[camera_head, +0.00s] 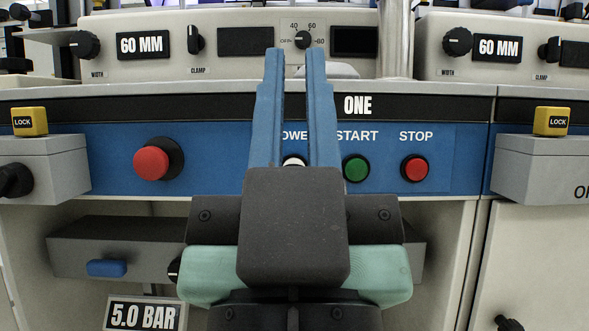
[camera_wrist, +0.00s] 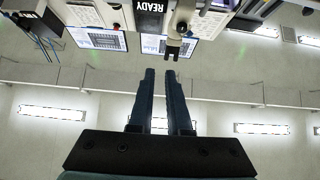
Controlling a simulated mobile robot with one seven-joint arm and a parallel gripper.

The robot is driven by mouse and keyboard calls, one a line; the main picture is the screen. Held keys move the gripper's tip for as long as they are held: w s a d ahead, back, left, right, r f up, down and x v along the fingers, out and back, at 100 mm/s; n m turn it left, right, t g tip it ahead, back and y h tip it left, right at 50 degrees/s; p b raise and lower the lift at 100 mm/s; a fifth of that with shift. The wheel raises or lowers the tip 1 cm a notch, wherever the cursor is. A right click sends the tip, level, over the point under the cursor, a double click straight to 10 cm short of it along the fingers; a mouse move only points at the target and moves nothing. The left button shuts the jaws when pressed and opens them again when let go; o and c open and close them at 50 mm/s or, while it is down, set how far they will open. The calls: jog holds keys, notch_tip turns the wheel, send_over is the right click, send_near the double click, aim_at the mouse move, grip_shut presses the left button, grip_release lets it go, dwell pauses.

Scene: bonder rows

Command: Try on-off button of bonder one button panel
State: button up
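The blue button panel (camera_head: 225,165) of the bonder marked ONE faces me in the head view. A white round button (camera_head: 294,160) shows in part between my gripper's fingers, under a partly covered label reading "OWE". My gripper (camera_head: 295,52) stands in front of the panel, fingers pointing up in the picture, with a narrow gap between them and nothing held. Its fingertips overlap the upper unit; I cannot tell their distance from the panel. In the wrist view my gripper (camera_wrist: 160,72) also shows a gap. The button is not visible there.
Right of the white button are a green START button (camera_head: 356,168) and a red STOP button (camera_head: 414,168). A large red button (camera_head: 151,163) is at the left. Grey boxes with yellow LOCK blocks (camera_head: 29,121) (camera_head: 552,121) flank the panel. A grey drawer-like box (camera_head: 120,245) sits below.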

grip_shut()
dwell(0.3)
dwell(1.1)
